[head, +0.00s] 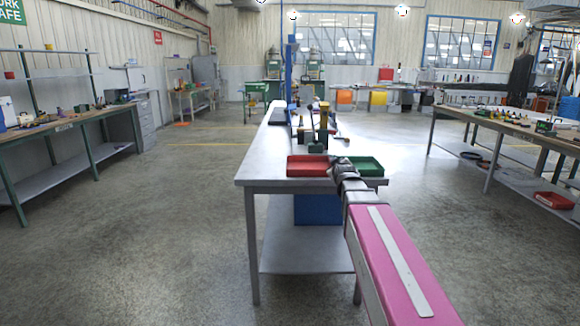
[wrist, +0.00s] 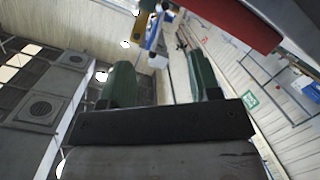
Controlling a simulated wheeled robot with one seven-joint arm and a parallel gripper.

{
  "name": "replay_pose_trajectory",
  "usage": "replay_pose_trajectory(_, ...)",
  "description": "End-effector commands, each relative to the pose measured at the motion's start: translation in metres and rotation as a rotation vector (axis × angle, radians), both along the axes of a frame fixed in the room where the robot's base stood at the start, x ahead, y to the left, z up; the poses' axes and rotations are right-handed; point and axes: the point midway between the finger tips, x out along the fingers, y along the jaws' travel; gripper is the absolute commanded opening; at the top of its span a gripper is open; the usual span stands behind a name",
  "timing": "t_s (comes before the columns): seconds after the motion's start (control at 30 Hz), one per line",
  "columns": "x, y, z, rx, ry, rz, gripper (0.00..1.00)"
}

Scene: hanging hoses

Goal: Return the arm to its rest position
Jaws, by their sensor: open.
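My arm reaches forward from the lower right of the head view, with a magenta link nearest. My gripper (head: 337,162) is at its far end, over the front edge of the grey workbench (head: 262,168), by the red tray (head: 306,166) and the green tray (head: 365,166). Its fingers are too small to make out there. In the wrist view my gripper (wrist: 160,72) shows two green fingers spread apart with nothing between them. A red edge (wrist: 232,20), which looks like the red tray, crosses the top right of that tilted view.
Upright tools and fixtures (head: 322,125) stand on the workbench behind the trays, beside a tall blue post (head: 289,65). A blue bin (head: 316,210) is beneath. Side benches stand at left (head: 85,116) and right (head: 470,118). Open concrete floor lies on both sides.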

Motion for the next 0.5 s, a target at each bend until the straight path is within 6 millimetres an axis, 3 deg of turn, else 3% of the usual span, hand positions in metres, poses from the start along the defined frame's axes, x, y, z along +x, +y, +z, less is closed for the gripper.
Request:
replay_pose_trajectory(0.17, -0.031, 0.0, -0.078, 0.097, 0.232, -0.03, 0.57)
replay_pose_trajectory(0.27, -0.06, 0.0, -0.134, 0.172, 0.415, -0.069, 0.57)
replay_pose_trajectory(0.5, -0.161, 0.0, -0.255, 0.333, 0.873, -0.239, 0.57)
